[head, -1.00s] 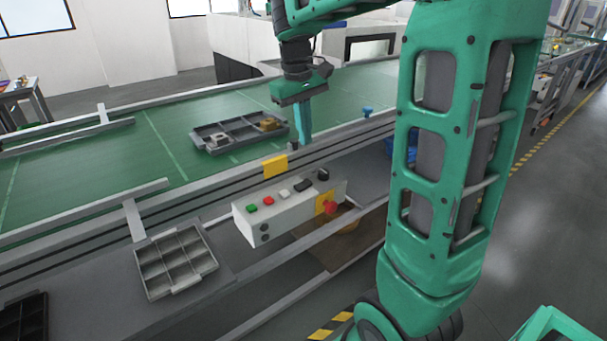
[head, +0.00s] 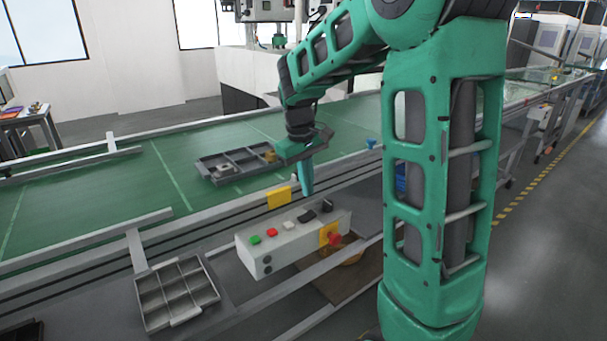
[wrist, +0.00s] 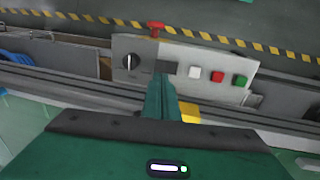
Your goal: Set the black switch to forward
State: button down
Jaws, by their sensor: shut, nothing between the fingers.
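The control box (head: 300,241) is pale grey and fixed at the conveyor's near side. On its top are a black rocker-like switch (head: 306,216) and a round black knob (head: 327,206). In the wrist view the knob (wrist: 131,62) has a white line pointing roughly up and down the picture. The dark rocker (wrist: 167,67) is just beyond my fingertips there and partly hidden, so its tilt cannot be told. My gripper (head: 308,192) is shut and empty, pointing down just above the box near the rocker. Whether it touches is unclear.
White (head: 288,226), red (head: 272,232) and green (head: 255,240) buttons line the box. A red emergency button (head: 335,239) on a yellow plate projects from its front. A yellow tag (head: 279,197) sits on the conveyor rail behind. Grey trays (head: 203,165) lie nearby.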

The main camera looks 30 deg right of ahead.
aim_at(310, 214)
jog(key=f, duration=0.4)
jog(key=d+f, duration=0.1)
jog(key=f, duration=0.1)
jog(key=shift+f, duration=0.4)
